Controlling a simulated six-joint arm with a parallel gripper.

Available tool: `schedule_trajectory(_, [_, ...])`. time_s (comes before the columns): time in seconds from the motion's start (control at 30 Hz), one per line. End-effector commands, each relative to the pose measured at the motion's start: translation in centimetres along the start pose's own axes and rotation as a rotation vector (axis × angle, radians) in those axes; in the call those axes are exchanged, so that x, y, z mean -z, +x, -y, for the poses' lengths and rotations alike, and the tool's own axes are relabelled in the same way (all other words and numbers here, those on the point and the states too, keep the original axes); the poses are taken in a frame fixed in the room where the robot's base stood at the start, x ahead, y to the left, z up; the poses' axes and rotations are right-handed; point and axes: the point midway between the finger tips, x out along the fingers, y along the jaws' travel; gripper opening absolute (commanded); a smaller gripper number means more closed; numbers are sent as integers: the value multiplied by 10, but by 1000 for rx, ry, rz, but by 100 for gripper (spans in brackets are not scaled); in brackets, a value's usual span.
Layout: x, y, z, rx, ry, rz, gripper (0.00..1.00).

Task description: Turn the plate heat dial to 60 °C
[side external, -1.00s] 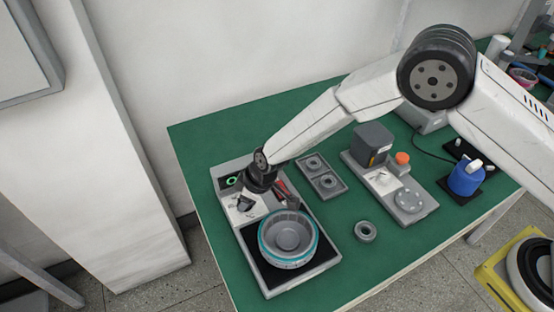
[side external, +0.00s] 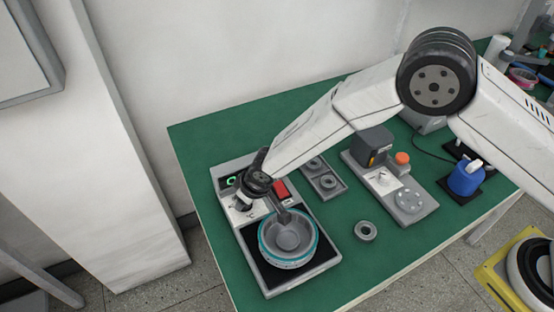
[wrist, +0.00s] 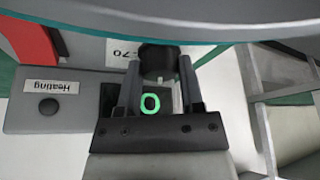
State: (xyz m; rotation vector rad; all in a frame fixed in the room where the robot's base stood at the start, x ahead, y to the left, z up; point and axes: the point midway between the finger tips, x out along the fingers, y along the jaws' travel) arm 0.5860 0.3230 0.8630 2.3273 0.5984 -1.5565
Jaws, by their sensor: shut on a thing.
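The heating unit (side external: 318,268) is a grey box at the table's left, with a black plate at its front. The plate heat dial (wrist: 157,60) is a dark round knob, seen between my fingers in the wrist view. My gripper (side external: 243,205) is over the unit's control panel and shut on the dial; it also shows in the wrist view (wrist: 159,70). Part of a scale label reading "70" (wrist: 122,52) shows beside the dial. The rest of the scale and the dial's pointer are hidden, so I cannot read its setting.
A grey hub housing with a teal ring (side external: 264,246) sits on the black plate, close to my wrist. A red part (side external: 281,188) is on the panel. A green readout (wrist: 150,103) looks like "0". A button labelled "Heating" (wrist: 48,105) is beside it. A bearing tray (side external: 327,184) stands behind.

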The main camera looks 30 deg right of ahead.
Motion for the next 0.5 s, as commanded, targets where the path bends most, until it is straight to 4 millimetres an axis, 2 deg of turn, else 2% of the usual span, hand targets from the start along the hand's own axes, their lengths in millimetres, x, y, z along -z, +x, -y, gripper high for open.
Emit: schedule_trajectory(0.5, [-3, 1, 1, -72, 169, 9, 0])
